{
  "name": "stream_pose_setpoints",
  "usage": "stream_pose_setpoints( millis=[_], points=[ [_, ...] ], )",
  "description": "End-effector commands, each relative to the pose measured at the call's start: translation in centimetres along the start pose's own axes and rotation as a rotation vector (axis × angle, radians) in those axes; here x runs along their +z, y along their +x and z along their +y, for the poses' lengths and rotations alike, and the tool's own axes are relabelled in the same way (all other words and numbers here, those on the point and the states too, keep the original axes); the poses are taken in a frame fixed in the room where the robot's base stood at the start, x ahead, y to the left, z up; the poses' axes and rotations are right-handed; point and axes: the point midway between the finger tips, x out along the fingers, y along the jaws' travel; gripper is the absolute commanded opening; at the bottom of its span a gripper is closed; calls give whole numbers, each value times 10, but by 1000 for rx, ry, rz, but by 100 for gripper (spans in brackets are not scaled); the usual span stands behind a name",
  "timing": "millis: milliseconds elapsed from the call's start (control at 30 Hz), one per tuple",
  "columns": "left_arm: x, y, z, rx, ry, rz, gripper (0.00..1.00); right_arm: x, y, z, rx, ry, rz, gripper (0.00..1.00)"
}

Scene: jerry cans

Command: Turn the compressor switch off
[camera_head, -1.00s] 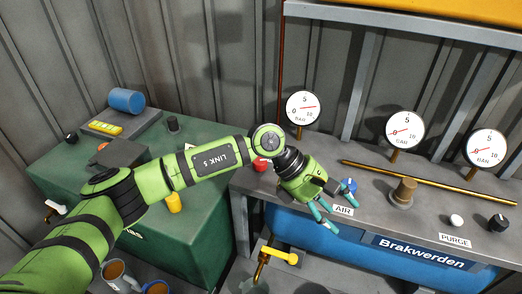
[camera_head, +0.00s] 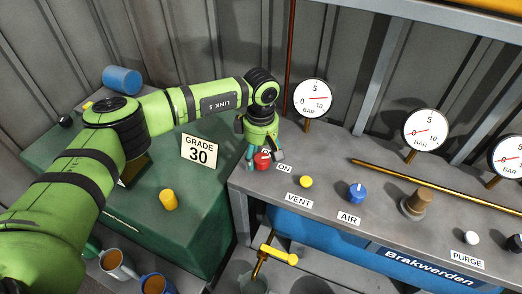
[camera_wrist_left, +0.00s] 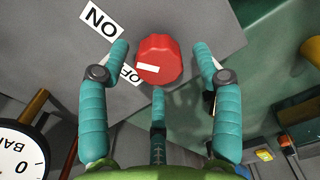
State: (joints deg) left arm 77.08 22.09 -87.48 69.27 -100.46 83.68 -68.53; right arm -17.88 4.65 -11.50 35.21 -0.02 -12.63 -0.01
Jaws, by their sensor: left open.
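The compressor switch is a red knob (camera_head: 262,161) at the left end of the grey bench, beside an ON label (camera_head: 284,168). My left gripper (camera_head: 264,158) points down over it and partly hides it in the head view. In the left wrist view the red knob (camera_wrist_left: 158,60) with a white mark sits between the spread teal fingers of my gripper (camera_wrist_left: 165,65). The fingers look apart from it. The ON label (camera_wrist_left: 101,17) and a partly covered OFF label (camera_wrist_left: 131,75) lie beside the knob. My right gripper is not in view.
On the bench are a yellow button (camera_head: 306,181) by VENT, a blue knob (camera_head: 357,192) by AIR, a brown knob (camera_head: 414,203) and a brass pipe (camera_head: 430,185). A gauge (camera_head: 314,98) stands behind. A green cabinet (camera_head: 165,235) with a GRADE 30 sign (camera_head: 200,151) is left.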

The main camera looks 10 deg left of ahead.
Motion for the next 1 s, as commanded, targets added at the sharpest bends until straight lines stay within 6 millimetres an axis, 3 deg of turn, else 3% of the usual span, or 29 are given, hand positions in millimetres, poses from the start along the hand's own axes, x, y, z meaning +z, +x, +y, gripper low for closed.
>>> stream_pose_setpoints(
  millis=[100,267,300,400,433,767,1000],
  points=[
    [0,3,0,1,0,0,65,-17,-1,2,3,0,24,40],
    [0,3,0,1,0,-1,65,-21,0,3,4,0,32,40],
    [0,3,0,1,0,-1,57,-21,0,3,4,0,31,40],
    [0,3,0,1,0,-1,17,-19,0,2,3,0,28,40],
    [0,3,0,1,0,-1,9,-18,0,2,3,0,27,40],
    [-1,4,0,2,-18,2,9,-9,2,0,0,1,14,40],
    [-2,5,0,4,-116,3,9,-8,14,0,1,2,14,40]
  ],
)
